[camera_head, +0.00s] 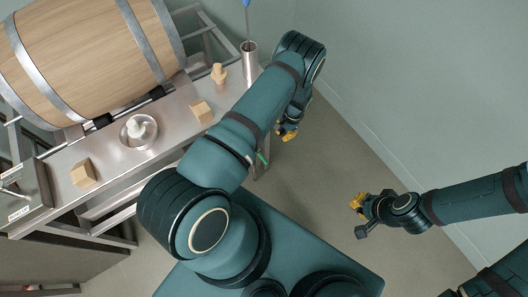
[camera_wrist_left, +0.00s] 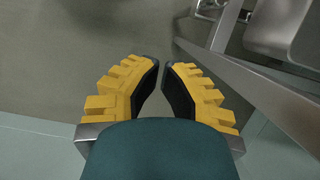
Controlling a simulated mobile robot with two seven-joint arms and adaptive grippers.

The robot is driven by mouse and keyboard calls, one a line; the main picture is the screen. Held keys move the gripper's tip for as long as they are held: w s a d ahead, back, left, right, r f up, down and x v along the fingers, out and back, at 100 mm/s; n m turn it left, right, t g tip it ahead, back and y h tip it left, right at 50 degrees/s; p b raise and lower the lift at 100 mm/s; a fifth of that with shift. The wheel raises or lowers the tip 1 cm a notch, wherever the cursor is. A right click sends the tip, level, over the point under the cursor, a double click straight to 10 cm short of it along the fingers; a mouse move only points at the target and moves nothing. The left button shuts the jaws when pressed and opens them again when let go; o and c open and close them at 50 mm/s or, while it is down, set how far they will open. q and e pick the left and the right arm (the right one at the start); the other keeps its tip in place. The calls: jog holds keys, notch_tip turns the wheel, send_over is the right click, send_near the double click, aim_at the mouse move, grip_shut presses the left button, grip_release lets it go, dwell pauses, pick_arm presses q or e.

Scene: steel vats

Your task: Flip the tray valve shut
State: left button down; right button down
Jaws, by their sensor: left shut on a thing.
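A small green part (camera_head: 262,157) shows at the near right side of the steel table, partly behind my left arm; it may be the tray valve's handle, but I cannot tell. My left gripper (camera_head: 287,133) points down to the right of the table, apart from the green part in this view. In the left wrist view its yellow fingers (camera_wrist_left: 160,70) have their tips close together. What lies in their grip is not visible. My right gripper (camera_head: 358,203) hangs over the floor at the right, away from the table; whether it is open is too small to tell.
A wooden barrel (camera_head: 95,48) lies on a rack behind the steel table (camera_head: 172,118). The table carries a bowl (camera_head: 149,132), wooden blocks (camera_head: 82,172), a wooden peg (camera_head: 218,74) and a steel cup (camera_head: 250,63). Open floor (camera_head: 310,165) lies between the grippers.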

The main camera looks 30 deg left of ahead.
pick_arm(q)
jog(key=s+a+f, duration=0.2)
jog(key=s+f, duration=0.4)
jog(key=f, duration=0.4)
jog(key=shift+s+b, duration=0.25)
jog(key=shift+b, duration=0.2)
jog(key=shift+f, duration=0.1)
jog(key=shift+s+a+f+m, duration=0.1)
jog(key=shift+s+a+m, duration=0.1)
jog(key=shift+s+m, duration=0.5)
jog(key=shift+s, duration=0.1)
